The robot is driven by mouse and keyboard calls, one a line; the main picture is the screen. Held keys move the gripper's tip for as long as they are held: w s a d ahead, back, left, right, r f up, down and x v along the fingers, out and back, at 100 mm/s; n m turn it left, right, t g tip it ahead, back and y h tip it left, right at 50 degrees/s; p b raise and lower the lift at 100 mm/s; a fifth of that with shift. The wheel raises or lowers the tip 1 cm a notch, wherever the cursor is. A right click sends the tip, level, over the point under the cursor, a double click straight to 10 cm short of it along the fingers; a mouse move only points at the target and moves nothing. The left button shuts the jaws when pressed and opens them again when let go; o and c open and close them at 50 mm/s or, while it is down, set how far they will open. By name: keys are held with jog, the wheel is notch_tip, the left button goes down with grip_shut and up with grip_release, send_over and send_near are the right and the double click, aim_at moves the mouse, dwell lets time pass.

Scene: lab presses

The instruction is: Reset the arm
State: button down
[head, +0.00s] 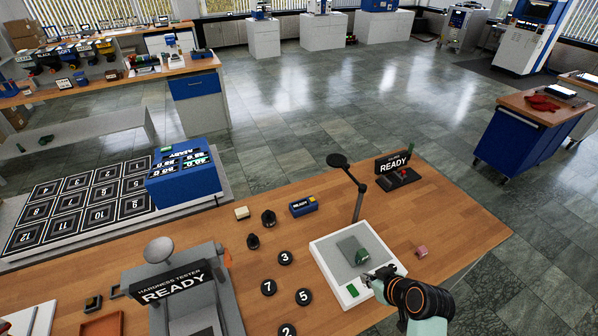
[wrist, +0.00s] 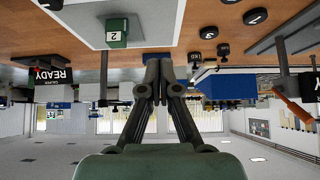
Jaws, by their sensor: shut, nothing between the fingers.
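My gripper (head: 373,279) is at the front right of the wooden table, over the near right edge of a white-framed grey platform (head: 325,262). Its fingers are together and empty; in the wrist view the closed fingertips (wrist: 158,58) point away from the camera. My arm comes in from the lower right. A small green block (head: 361,257) stands on the platform just beyond the fingers, apart from them as far as I can tell. In the wrist view, which is upside down, the block (wrist: 117,33) carries a label "2" and is left of the fingertips.
A thin lamp-like stand (head: 358,200) rises behind the platform, near a READY sign (head: 393,163). A pink block (head: 421,251) lies to the right. Numbered black discs (head: 303,297) and a hardness tester (head: 172,283) stand to the left. The table's right end is clear.

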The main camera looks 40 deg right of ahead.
jog(key=w+a+r+n+t, duration=0.1)
jog(key=w+a+r, duration=0.35)
jog(key=a, duration=0.55)
jog(key=w+a+r+n+t+y, duration=0.1)
jog(key=w+a+r, duration=0.2)
jog(key=a+r, duration=0.5)
jog(key=w+a+r+n+t, duration=0.1)
jog(key=w+a+r+t, duration=0.2)
jog(key=a, duration=1)
jog(key=s+a+r+y+p, duration=0.1)
jog(key=s+a+r+y, duration=0.1)
jog(key=a+r, duration=0.65)
notch_tip(320, 180, up, 11)
jog(key=p, duration=1.2)
jog(key=shift+w+a+f+n+h, duration=0.2)
jog(key=shift+w+a+n+h, duration=0.1)
jog(key=shift+a, duration=0.1)
